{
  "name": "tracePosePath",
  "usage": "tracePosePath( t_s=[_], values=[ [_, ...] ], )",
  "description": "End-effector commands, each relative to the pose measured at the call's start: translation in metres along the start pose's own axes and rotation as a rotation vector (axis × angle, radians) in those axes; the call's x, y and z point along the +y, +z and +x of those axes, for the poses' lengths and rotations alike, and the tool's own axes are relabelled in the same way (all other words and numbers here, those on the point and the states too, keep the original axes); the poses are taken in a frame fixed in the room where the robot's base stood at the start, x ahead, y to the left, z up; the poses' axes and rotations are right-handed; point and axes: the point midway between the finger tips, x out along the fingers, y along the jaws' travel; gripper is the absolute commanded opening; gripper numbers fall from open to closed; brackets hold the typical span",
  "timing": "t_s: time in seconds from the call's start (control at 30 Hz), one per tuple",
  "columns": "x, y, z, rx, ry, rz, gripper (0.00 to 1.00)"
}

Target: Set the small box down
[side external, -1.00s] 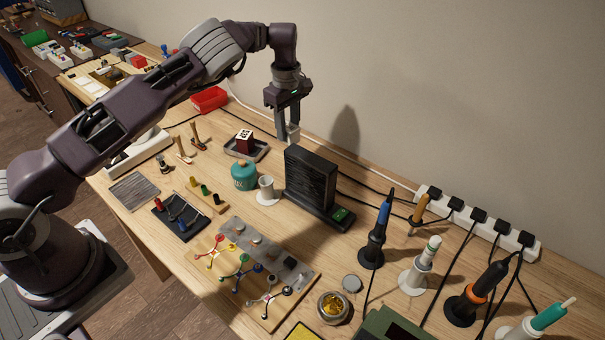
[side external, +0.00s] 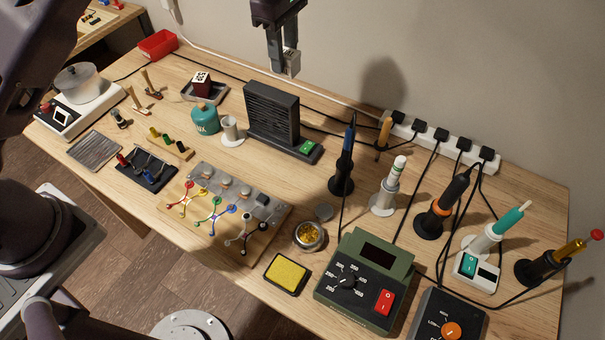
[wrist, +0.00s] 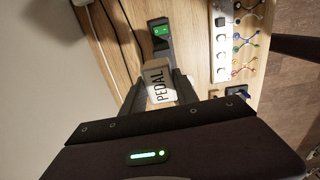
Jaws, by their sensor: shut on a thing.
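In the side view the box (side external: 293,63) shows at the fingertips of my gripper (side external: 284,60), in the air in front of the wall. It appears above and slightly right of the top of the black slatted unit (side external: 272,112). The box's underside and the spot below it are hidden or unclear.
A power strip (side external: 445,143) with plugs and cables runs along the wall at the right. Soldering tools in stands, including a blue one (side external: 346,160), crowd the right side. A teal jar (side external: 205,119) and a tray with a dark red cube (side external: 202,86) stand left of the slatted unit.

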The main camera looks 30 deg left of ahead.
Motion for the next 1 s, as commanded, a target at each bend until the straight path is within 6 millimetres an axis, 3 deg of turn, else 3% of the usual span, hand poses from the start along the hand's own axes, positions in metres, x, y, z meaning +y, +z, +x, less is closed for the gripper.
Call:
tracePosePath(
  t_s=[0.1, 0.2, 0.5, 1.0],
  values=[
    [-0.030, 0.038, 0.000, -0.002, -0.006, 0.001, 0.00],
    [-0.053, 0.061, 0.002, -0.001, -0.011, 0.001, 0.00],
    [-0.106, 0.102, 0.006, 0.006, -0.024, 0.012, 0.00],
    [-0.108, 0.099, 0.112, 0.008, -0.026, 0.008, 0.00]
  ],
)
